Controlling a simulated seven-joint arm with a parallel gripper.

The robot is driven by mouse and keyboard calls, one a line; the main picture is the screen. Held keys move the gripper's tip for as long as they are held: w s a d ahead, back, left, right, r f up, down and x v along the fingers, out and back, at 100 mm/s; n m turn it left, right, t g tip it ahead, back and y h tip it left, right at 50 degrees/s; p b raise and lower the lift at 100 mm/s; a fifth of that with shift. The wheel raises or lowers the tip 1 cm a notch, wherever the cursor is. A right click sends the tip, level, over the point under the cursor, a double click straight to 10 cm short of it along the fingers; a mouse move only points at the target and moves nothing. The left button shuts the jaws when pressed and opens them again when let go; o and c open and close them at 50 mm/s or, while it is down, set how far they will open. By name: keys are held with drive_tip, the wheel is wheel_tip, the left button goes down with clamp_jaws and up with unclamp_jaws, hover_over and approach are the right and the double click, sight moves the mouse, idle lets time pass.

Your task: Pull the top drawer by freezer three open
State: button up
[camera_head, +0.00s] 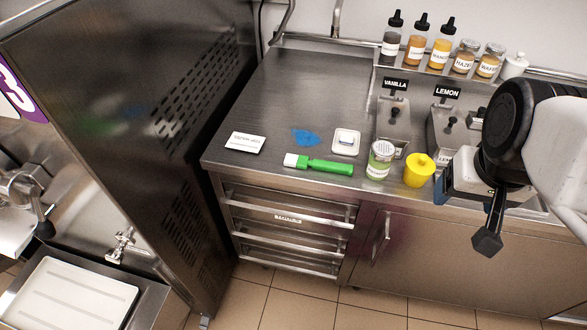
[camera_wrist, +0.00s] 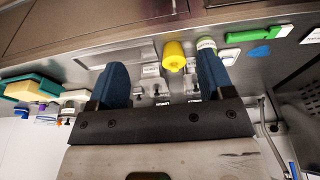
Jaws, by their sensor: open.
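The top drawer (camera_head: 284,203) is the uppermost of a stack under the steel counter, just right of freezer three (camera_head: 130,110). Its long horizontal bar handle (camera_head: 292,210) runs across the front, and the drawer looks shut. Freezer three carries a purple label with a white 3 (camera_head: 14,92) at the left. My gripper (camera_head: 490,225) hangs at the right, in front of the lemon tub area, well apart from the drawer. In the wrist view its two blue fingers (camera_wrist: 163,80) are spread with nothing held between them.
A cabinet door handle (camera_head: 387,225) is right of the drawers. The floor (camera_head: 290,305) before the drawers is clear.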

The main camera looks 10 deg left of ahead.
drive_tip(key=shift+w+a+f, duration=0.2)
drive_tip(key=shift+f, duration=0.1)
drive_tip(key=c, duration=0.5)
drive_tip(key=shift+o, duration=0.2)
drive_tip(key=w+a+f+n+g+h, duration=0.2)
drive_tip(key=w+a+f+n+h, duration=0.3)
drive_tip(key=a+f, duration=0.4)
drive_tip(key=n+t+h, duration=0.2)
drive_tip(key=n+t, duration=0.7)
drive_tip(key=t, duration=0.7)
approach(285, 216)
drive_tip(key=x, duration=0.3)
drive_tip(key=shift+w+r, duration=0.1)
drive_tip(key=shift+r, duration=0.05)
drive_tip(key=shift+w+d, duration=0.1)
drive_tip(key=shift+x, duration=3.8)
